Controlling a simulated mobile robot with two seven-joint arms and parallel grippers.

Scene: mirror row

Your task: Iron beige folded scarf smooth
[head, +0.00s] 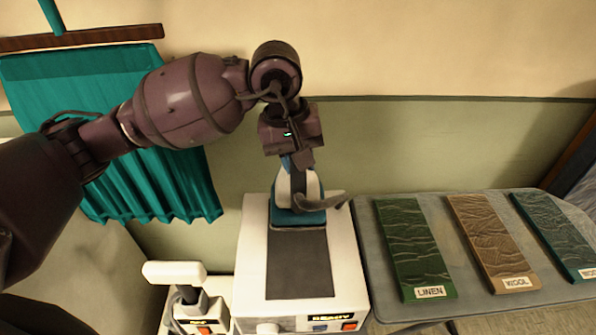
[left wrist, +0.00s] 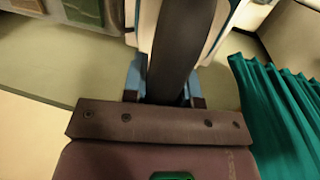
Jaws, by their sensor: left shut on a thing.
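The beige folded scarf (head: 490,236), wrinkled and labelled WOOL, lies on the grey board at the right, between two other scarves. The cream and teal iron (head: 312,190) is at the back of the white station, over its dark pad (head: 298,265). My left gripper (head: 297,163) is above the iron and shut on its dark handle; the handle (left wrist: 178,45) also shows between the blue fingers (left wrist: 165,85) in the left wrist view. Whether the iron touches the station is hard to tell. My right gripper is in neither view.
A green scarf (head: 411,248) labelled LINEN and a teal scarf (head: 558,235) lie either side of the beige one on the grey board (head: 375,270). A second, smaller white unit (head: 195,310) stands left of the station (head: 252,240). A teal curtain (head: 165,190) hangs behind my left arm.

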